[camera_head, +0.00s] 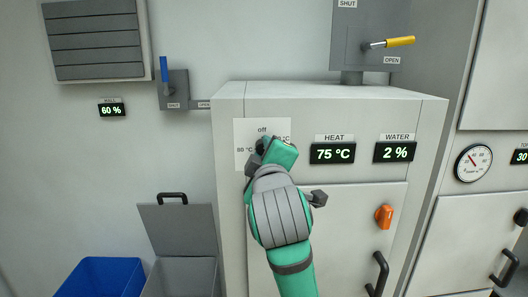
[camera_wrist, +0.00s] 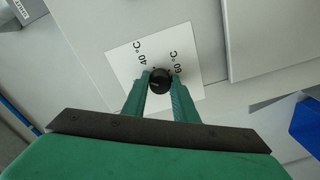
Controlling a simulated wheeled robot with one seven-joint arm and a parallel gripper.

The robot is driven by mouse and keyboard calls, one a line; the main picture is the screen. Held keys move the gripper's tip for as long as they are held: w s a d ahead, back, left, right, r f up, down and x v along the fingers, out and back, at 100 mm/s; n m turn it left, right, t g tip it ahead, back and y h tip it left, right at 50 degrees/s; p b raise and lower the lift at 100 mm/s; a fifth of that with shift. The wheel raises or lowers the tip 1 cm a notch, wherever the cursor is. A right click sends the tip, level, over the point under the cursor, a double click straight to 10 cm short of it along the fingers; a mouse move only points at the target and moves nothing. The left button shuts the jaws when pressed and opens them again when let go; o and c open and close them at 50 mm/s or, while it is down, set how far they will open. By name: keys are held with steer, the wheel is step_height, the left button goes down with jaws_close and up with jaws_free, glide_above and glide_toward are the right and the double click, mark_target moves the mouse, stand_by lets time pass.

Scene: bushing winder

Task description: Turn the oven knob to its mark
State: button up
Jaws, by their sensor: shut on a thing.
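The oven knob (camera_wrist: 160,80) is black and round and sits on a white dial plate (camera_wrist: 122,65) on the oven front. My gripper (camera_wrist: 160,90) is shut on the knob, with one green finger on each side of it. In the wrist view the plate reads "40 °C" and "60 °C". My gripper (camera_head: 262,145) and arm cover most of the knob and the lower right of the plate there. The knob's pointer cannot be made out.
The oven (camera_head: 330,105) carries a HEAT display (camera_head: 333,153) reading 75 °C and a WATER display (camera_head: 395,152) reading 2 %. Below are an orange knob (camera_head: 384,216) and a black door handle (camera_head: 378,274). A blue bin (camera_head: 100,279) stands at the lower left.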

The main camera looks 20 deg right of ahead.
steer(key=shift+d+n, duration=0.1)
steer(key=shift+n, duration=3.5)
steer(key=o, duration=1.1)
steer(key=shift+s, duration=0.1)
